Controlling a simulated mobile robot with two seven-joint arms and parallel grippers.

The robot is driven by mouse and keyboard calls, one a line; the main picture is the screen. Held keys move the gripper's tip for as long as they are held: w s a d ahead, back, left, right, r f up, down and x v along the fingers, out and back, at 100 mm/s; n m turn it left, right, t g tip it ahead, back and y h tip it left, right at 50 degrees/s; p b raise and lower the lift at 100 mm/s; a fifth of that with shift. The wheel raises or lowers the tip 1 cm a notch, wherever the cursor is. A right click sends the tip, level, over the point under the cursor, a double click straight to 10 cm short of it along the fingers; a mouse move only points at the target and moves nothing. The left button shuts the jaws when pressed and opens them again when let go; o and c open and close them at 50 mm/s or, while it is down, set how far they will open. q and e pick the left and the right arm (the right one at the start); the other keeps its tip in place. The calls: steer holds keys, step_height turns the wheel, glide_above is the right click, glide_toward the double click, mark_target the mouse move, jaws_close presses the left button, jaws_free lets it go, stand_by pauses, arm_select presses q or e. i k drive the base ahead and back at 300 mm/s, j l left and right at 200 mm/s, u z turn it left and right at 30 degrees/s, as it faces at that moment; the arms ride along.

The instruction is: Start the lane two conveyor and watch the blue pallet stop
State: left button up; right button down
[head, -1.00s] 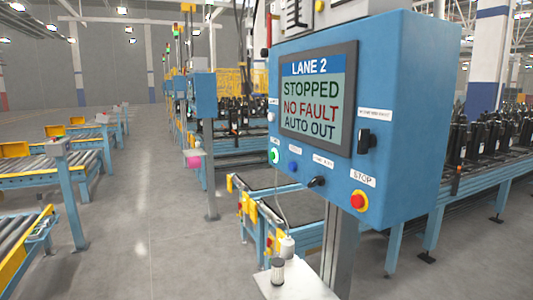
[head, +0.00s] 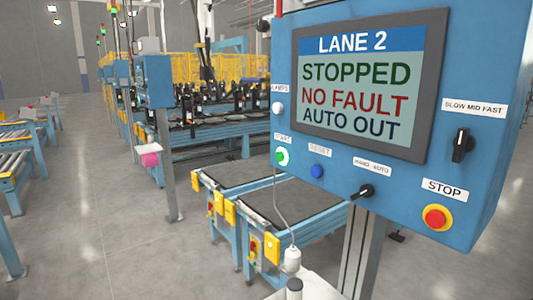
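The blue lane 2 control box (head: 480,150) fills the right of the head view. Its screen (head: 360,85) reads "LANE 2, STOPPED, NO FAULT, AUTO OUT". A green start button (head: 282,156) sits at the lower left of the panel, with a blue reset button (head: 317,171) beside it. A black hand/auto switch (head: 363,192), a red stop button (head: 437,217) on a yellow ring and a black speed knob (head: 461,145) are also on the panel. I cannot make out a blue pallet. Neither gripper is in view.
Conveyor ends with dark tops (head: 290,207) and blue frames stand behind the box's post (head: 360,262). Other roller conveyors (head: 20,150) stand at the left. A second blue box (head: 155,82) is further back. Grey floor (head: 100,220) is open at left.

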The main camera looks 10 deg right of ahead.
mark_target(280, 157)
steer(key=i+j, duration=0.2)
steer(key=i+j+z, duration=0.15)
steer(key=j, duration=0.3)
steer(key=i+j, duration=0.25)
steer(key=i+j+z, duration=0.1)
steer(key=j, duration=0.35)
steer(key=i+j+z, duration=0.1)
steer(key=i+j, duration=0.15)
steer(key=j, duration=0.1)
